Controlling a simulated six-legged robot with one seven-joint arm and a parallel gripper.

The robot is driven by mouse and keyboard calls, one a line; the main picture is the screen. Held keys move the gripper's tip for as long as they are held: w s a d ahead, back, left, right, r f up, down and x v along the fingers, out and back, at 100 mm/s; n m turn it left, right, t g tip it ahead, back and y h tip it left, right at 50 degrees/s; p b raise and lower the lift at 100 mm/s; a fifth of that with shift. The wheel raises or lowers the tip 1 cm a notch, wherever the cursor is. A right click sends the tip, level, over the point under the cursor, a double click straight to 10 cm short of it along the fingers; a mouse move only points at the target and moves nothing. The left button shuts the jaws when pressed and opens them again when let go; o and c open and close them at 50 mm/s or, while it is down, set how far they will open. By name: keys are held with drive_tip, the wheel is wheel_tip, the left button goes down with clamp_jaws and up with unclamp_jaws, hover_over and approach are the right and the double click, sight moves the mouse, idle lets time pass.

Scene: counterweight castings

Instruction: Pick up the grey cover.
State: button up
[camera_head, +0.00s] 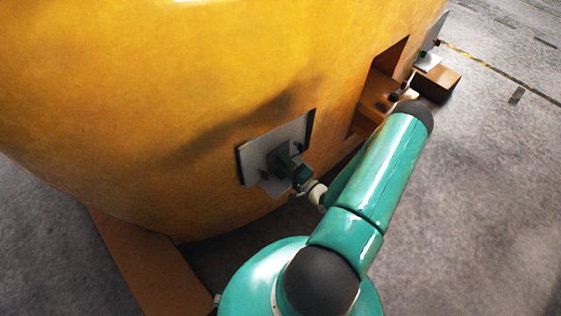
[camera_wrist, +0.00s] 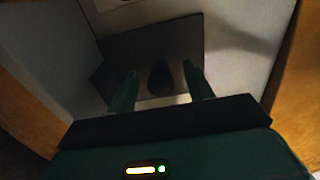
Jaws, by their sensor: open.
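A grey cover (camera_head: 257,153) stands as a flat plate against the yellow casting, left of the middle in the head view. My gripper (camera_head: 292,168) is in front of it, and part of the cover is hidden behind the gripper. In the wrist view, a pale grey surface (camera_wrist: 243,27) with a darker angular patch (camera_wrist: 120,48) fills the middle; I cannot tell whether the patch is a plate or a shadow. My gripper (camera_wrist: 160,74) is open there. A dark rounded knob (camera_wrist: 160,77) shows between the two fingers, apart from both. Contact with the cover cannot be seen.
The large yellow casting (camera_head: 170,90) fills the left and middle of the head view. An open recess (camera_head: 380,85) lies right of the cover. Another grey plate (camera_head: 428,62) and a brown block (camera_head: 437,82) are beyond it. The concrete floor (camera_head: 480,190) at right is clear.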

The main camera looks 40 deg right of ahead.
clamp_jaws()
drive_tip(key=shift+r, duration=0.1)
